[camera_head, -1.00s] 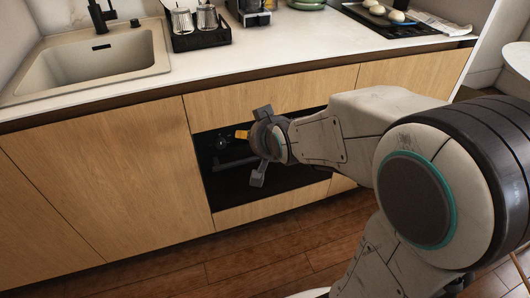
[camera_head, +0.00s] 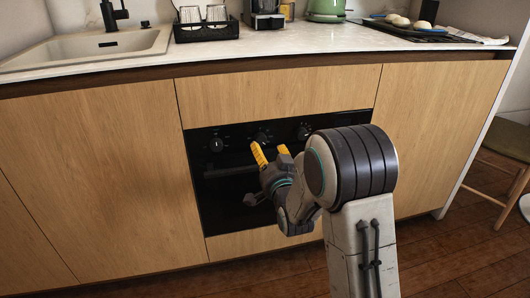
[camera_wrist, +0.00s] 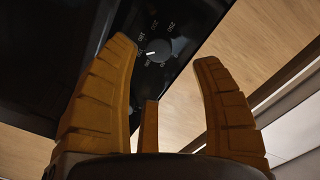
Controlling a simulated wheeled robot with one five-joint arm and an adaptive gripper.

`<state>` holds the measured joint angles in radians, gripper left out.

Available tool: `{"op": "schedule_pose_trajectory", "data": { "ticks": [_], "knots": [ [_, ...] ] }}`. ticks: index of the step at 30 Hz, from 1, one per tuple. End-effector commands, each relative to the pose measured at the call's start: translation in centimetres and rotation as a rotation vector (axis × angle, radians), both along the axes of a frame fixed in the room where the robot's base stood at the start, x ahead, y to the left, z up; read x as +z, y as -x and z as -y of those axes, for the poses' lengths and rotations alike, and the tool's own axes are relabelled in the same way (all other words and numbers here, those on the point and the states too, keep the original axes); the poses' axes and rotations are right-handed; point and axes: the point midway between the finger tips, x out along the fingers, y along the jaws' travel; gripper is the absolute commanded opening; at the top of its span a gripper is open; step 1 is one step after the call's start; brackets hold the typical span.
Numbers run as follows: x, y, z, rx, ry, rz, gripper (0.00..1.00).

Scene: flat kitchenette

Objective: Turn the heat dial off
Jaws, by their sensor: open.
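The built-in oven's black front (camera_head: 228,195) has three round dials in a row along its top: a left dial (camera_head: 216,144), a middle dial (camera_head: 262,137) and a right dial (camera_head: 303,133). My gripper (camera_head: 271,151), with yellow fingers, is just in front of and below the middle dial. It is open and empty. In the wrist view, one black dial (camera_wrist: 158,51) with a white pointer mark and printed numbers around it lies between the open fingertips (camera_wrist: 167,54), apart from them. The pointer mark lies to the dial's left side in that view. The numbers are too small to read surely.
The oven handle (camera_head: 232,171) runs below the dials. Wooden cabinet fronts (camera_head: 95,190) flank the oven. The counter above holds a sink (camera_head: 85,48), a black rack (camera_head: 205,32) with glasses and a green kettle (camera_head: 325,10). The floor before the cabinets is clear.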

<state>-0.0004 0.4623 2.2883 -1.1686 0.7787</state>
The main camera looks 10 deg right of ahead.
Motion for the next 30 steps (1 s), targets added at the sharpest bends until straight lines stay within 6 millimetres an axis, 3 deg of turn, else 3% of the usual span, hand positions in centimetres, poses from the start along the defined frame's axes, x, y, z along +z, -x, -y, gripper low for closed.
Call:
{"op": "schedule_pose_trajectory", "data": {
  "ticks": [19,30],
  "knots": [
    [-0.4,-5.9,0.0,0.000,-0.007,0.013,0.60],
    [-0.3,-7.4,0.0,0.000,-0.007,0.011,0.60]
  ]
}}
